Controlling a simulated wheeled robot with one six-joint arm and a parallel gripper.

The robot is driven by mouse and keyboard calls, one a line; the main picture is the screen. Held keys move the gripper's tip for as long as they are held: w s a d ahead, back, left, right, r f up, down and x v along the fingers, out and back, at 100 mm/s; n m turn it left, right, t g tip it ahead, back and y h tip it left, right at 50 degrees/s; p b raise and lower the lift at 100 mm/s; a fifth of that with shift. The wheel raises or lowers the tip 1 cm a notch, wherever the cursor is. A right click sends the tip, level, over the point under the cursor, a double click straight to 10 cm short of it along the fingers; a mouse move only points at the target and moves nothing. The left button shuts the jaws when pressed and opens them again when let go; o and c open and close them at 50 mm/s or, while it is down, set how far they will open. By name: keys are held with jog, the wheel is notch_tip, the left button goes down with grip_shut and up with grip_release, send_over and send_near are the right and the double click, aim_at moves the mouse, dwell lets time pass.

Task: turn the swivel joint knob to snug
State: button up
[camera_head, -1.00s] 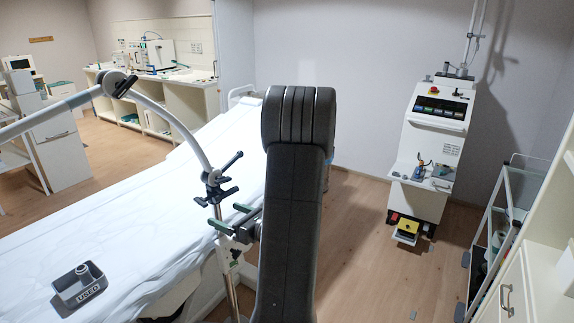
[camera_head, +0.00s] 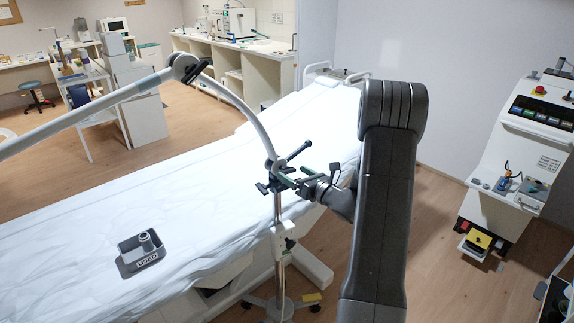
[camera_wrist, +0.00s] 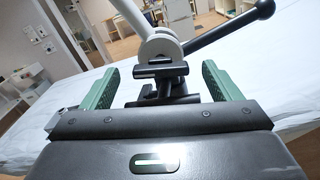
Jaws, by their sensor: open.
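A bent grey arm (camera_head: 240,107) rises from a joint with black handles (camera_head: 272,185) on an upright pole (camera_head: 278,220) beside the couch. In the wrist view, the joint's grey rounded body (camera_wrist: 161,46) has a black bar-shaped knob (camera_wrist: 162,71) on the near side and a long black lever (camera_wrist: 228,30) pointing right. My gripper (camera_head: 283,178) is at this joint. Its green fingers stand apart in the wrist view (camera_wrist: 160,69), with the black knob between them and clear gaps on both sides. I cannot tell which handle is the swivel knob.
The couch (camera_head: 200,190) with a white sheet lies behind the pole. A grey tray marked USED (camera_head: 141,254) sits on it. Another joint with a black handle (camera_head: 186,67) is at the grey arm's upper bend. A white machine (camera_head: 520,150) stands at right.

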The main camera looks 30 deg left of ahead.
aim_at(287, 169)
jog(key=p+x, duration=0.1)
jog(key=x, duration=0.4)
